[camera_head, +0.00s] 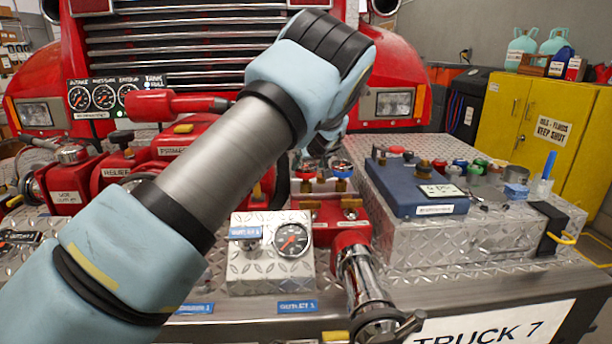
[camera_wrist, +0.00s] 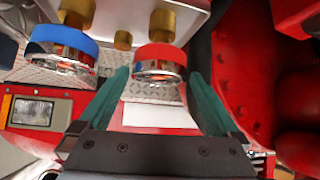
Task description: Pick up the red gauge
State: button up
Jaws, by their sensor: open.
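The red gauge (camera_wrist: 160,60), a short chrome cylinder with a red rim, is mounted on a brass fitting. It sits at the upper middle of the wrist view. My gripper (camera_wrist: 159,76) is open, its two teal fingers pointing at the gauge, with the tips at its left and right sides. Contact cannot be told. In the head view the red gauge (camera_head: 306,169) stands on the red manifold, left of a blue-rimmed gauge (camera_head: 342,168). The blue gauge also shows at the left of the wrist view (camera_wrist: 62,45). My forearm and wrist hide most of the gripper in the head view.
A diamond-plate box with a dial (camera_head: 292,241) stands in front of the manifold. A blue case (camera_head: 415,188) lies on a metal box to the right. Red pump parts (camera_head: 190,140) crowd the left. A large red body (camera_wrist: 243,75) is close right of the fingers.

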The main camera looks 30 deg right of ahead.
jog(key=shift+s+f+p+x, duration=0.1)
jog(key=shift+p+x, duration=0.55)
jog(key=shift+x, duration=0.6)
jog(key=shift+s+f+p+x, duration=0.15)
jog(key=shift+p+x, duration=0.5)
jog(key=shift+x, duration=0.65)
jog(key=shift+r, duration=0.15)
grip_shut()
